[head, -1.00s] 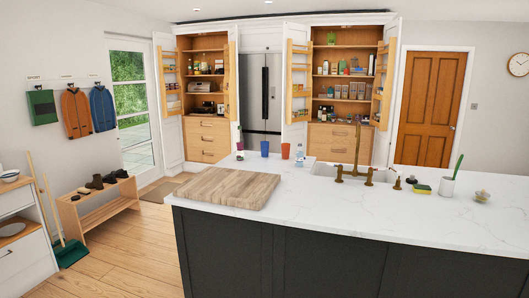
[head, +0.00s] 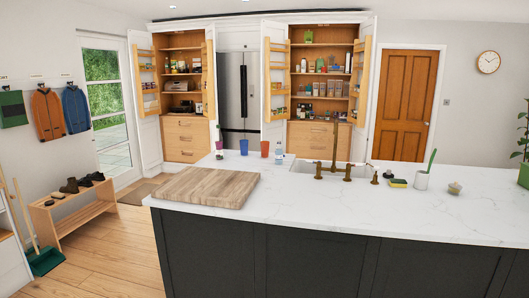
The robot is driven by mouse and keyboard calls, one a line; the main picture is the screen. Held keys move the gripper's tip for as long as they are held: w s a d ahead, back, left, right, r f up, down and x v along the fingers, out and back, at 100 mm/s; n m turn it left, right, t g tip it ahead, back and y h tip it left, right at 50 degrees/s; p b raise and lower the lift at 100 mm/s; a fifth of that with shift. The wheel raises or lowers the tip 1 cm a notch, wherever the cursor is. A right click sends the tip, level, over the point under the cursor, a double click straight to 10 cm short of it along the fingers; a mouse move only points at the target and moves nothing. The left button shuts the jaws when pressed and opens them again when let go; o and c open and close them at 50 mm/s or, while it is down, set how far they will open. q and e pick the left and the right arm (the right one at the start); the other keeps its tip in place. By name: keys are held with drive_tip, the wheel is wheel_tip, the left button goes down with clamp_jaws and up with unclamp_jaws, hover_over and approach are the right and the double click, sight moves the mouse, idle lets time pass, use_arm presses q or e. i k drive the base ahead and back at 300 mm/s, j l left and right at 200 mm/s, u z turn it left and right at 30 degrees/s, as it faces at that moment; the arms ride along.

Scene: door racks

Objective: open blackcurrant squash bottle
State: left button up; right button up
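I cannot pick out the blackcurrant squash bottle for sure; the bottles are too small to read. A small clear bottle (head: 279,153) stands on the island's far edge. A small dark item (head: 219,146) stands further left on that edge. Two tall cupboards are open, with wooden racks on their doors: a left cupboard (head: 184,122) and a right cupboard (head: 317,130). Small bottles, jars and boxes fill their shelves and racks. Neither of my grippers is in view.
The white-topped island (head: 330,211) lies between me and the cupboards, with a chopping board (head: 208,187), blue cup (head: 244,147), red cup (head: 264,149) and brass tap (head: 334,150). A shoe bench (head: 80,210) stands left. Wooden floor (head: 120,240) is clear beside the island.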

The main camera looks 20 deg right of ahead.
sight(218, 139)
drive_tip(key=i+j+u, duration=0.25)
drive_tip(key=i, duration=0.9)
drive_tip(key=i+l+u, duration=0.3)
drive_tip(key=i, duration=0.8)
drive_tip(key=i+j+u, duration=0.15)
drive_tip(key=i+u, duration=0.3)
drive_tip(key=i, duration=0.45)
drive_tip(key=i+l+u, duration=0.2)
drive_tip(key=i+u, duration=0.25)
drive_tip(key=i, duration=0.45)
drive_tip(key=i+l+z, duration=0.1)
drive_tip(key=i+z, duration=0.35)
drive_tip(key=i+j+z, duration=0.1)
drive_tip(key=i+z, duration=0.3)
drive_tip(key=i+j+z, duration=0.15)
drive_tip(key=i+z, duration=0.3)
drive_tip(key=i+l+z, duration=0.25)
drive_tip(key=i+z, duration=0.2)
drive_tip(key=i+l+z, duration=0.1)
drive_tip(key=i+z, duration=0.3)
drive_tip(key=i+j+z, duration=0.1)
drive_tip(key=i+z, duration=0.35)
drive_tip(key=i, duration=1.75)
drive_tip(key=i+z, duration=0.2)
drive_tip(key=i, duration=0.6)
drive_tip(key=i+j+z, duration=0.15)
drive_tip(key=i, duration=0.7)
